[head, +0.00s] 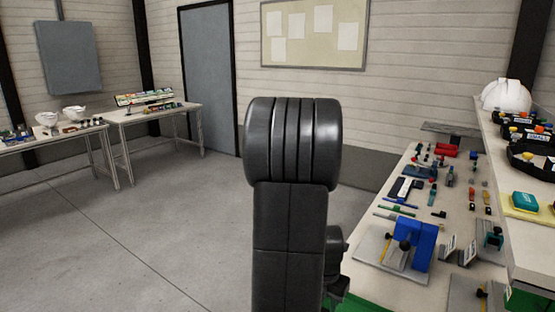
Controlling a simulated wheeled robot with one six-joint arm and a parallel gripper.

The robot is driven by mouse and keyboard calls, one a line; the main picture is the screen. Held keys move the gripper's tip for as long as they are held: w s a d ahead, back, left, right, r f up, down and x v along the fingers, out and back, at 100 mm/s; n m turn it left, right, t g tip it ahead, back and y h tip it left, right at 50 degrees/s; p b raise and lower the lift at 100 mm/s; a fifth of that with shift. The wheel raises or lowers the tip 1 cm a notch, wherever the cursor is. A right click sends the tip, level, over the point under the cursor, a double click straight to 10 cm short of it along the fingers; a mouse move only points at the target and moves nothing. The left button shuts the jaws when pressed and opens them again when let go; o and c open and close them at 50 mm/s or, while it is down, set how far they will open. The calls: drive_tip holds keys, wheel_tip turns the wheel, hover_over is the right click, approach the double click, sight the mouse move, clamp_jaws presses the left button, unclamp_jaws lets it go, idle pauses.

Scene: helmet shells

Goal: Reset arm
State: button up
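My own arm (291,190) rises upright in the middle of the head view. It shows as a dark grey column topped by a thick, ribbed rounded joint. My gripper does not show in this view. A dark part of my arm shows low on its right side, but no fingertips can be made out. I cannot see anything held.
A workbench (352,266) with tools and a blue fixture (424,246) is close on the right. A shelf there holds a white helmet shell (506,96) and black trays (532,160). Tables (150,113) stand at the back left. The floor (130,230) on the left is clear.

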wheel_tip(320, 180, down, 3)
drive_tip(key=shift+d+f, duration=0.1)
wheel_tip(320, 180, up, 10)
drive_tip(key=w+a+f+m+g+p, duration=0.1)
drive_tip(key=w+a+f+m, duration=0.4)
drive_tip(key=m, duration=0.9)
drive_tip(key=w+a+f+m+g+p, duration=0.1)
drive_tip(key=w+a+f+m, duration=0.4)
drive_tip(key=m, duration=1)
drive_tip(key=shift+w+a+g+y, duration=0.3)
drive_tip(key=shift+w+a+y, duration=0.15)
drive_tip(key=shift+a, duration=0.7)
